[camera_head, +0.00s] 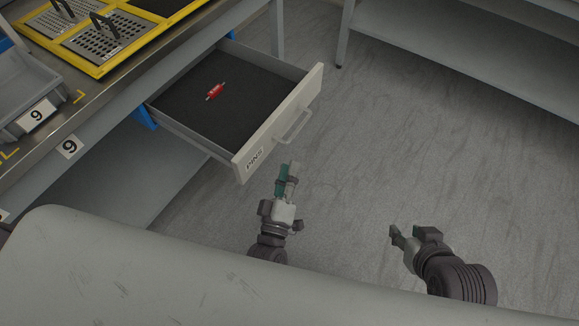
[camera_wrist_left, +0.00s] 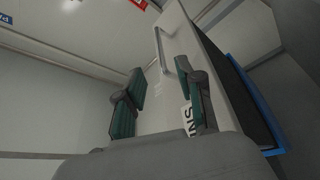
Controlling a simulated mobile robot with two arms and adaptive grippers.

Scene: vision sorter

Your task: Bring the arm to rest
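My left gripper (camera_head: 288,180) is in front of the open drawer, near its front panel, on the floor side. Its green-padded fingers stand apart in the left wrist view (camera_wrist_left: 160,100), with nothing between them. My right gripper (camera_head: 412,233) is further right, over bare floor. Its fingers look spread and I see nothing held. The drawer (camera_head: 282,125) is pulled out from under the workbench and labelled "PINS". A small red pin-like part (camera_head: 216,91) lies on its dark bottom. The drawer front also shows behind the fingers in the left wrist view (camera_wrist_left: 172,65).
The workbench (camera_head: 135,72) at the upper left carries a yellow-framed tray (camera_head: 98,70) and a grey bin (camera_head: 20,85) marked 9. A grey table (camera_head: 440,40) stands at the upper right. Open floor (camera_head: 400,150) lies between.

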